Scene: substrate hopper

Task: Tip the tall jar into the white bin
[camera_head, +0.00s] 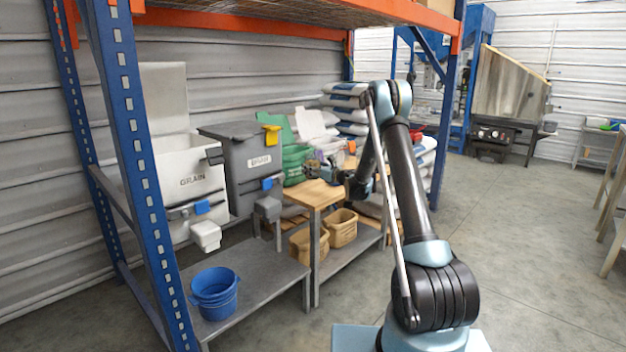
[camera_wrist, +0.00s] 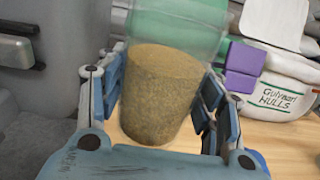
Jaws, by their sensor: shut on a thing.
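My gripper (camera_wrist: 164,75) is shut on the tall jar (camera_wrist: 165,95), a clear vessel partly filled with brown grain. Its fingers lie on both sides of the jar. The jar's top is cut off in the wrist view, and a green background shows through its upper part. In the head view my gripper (camera_head: 328,173) is small, over the wooden table. I cannot tell whether the jar's base touches the tabletop. The white bin (camera_head: 180,188), labelled GRAIN, stands at the left with its white lid (camera_head: 163,97) raised.
A grey bin (camera_head: 243,177) with a lid stands between the white bin and the wooden table (camera_head: 308,194). Green and white sacks (camera_head: 298,162) are behind the table. A blue bucket (camera_head: 214,293) sits on the low grey shelf. A blue rack post (camera_head: 134,150) stands in front at left.

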